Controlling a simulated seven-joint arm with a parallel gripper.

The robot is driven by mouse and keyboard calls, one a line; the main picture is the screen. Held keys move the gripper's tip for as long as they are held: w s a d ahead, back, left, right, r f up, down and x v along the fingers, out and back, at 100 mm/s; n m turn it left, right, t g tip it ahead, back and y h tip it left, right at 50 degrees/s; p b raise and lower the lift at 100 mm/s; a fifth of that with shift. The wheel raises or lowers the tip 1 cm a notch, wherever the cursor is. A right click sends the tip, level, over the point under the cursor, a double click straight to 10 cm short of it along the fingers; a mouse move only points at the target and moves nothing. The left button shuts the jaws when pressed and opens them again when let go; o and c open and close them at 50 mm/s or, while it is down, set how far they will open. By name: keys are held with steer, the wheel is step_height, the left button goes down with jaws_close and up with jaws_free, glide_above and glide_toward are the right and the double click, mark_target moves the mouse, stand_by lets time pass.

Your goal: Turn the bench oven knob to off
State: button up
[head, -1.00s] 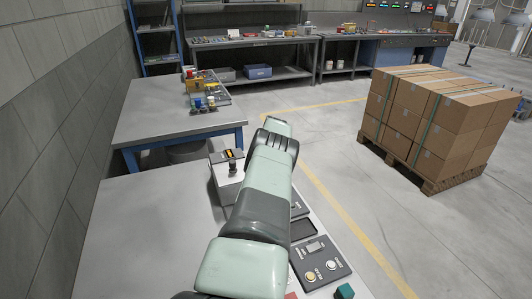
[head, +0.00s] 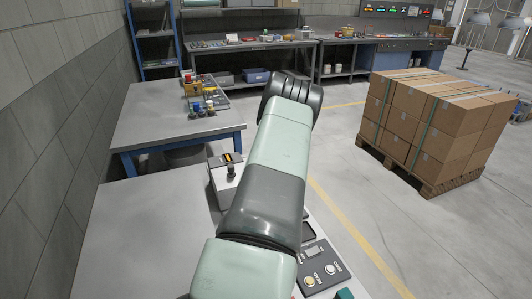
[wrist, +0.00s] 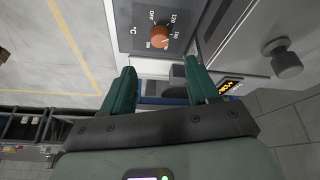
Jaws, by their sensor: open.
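The bench oven knob is an orange round knob (wrist: 160,37) on a dark dial plate (wrist: 140,18) in the wrist view. Printed marks around it include OFF, 120 and °C. I cannot clearly tell which mark its pointer faces. My gripper (wrist: 161,66) has two green fingers spread apart, with nothing between them. The knob lies just beyond the fingertips, roughly in line with the gap, and does not look touched. In the head view my arm hides the knob and the gripper.
A button panel (head: 322,268) lies at the front right. The bench's left part is clear.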

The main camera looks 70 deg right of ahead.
steer(key=w+f+m, duration=0.1)
steer(key=f+m, duration=0.1)
steer(key=f, duration=0.1)
steer(key=w+d+f+m+g+h, duration=0.1)
steer(key=f+m, duration=0.1)
steer(key=f, duration=0.1)
steer(key=w+d+f+m, duration=0.1)
steer(key=f+m, duration=0.2)
steer(key=f, duration=0.1)
steer(key=shift+w+d, duration=0.1)
steer(key=shift+w, duration=0.3)
stand_by(0.4)
steer(key=shift+c, duration=0.3)
steer(key=c, duration=1)
steer(key=shift+o, duration=0.2)
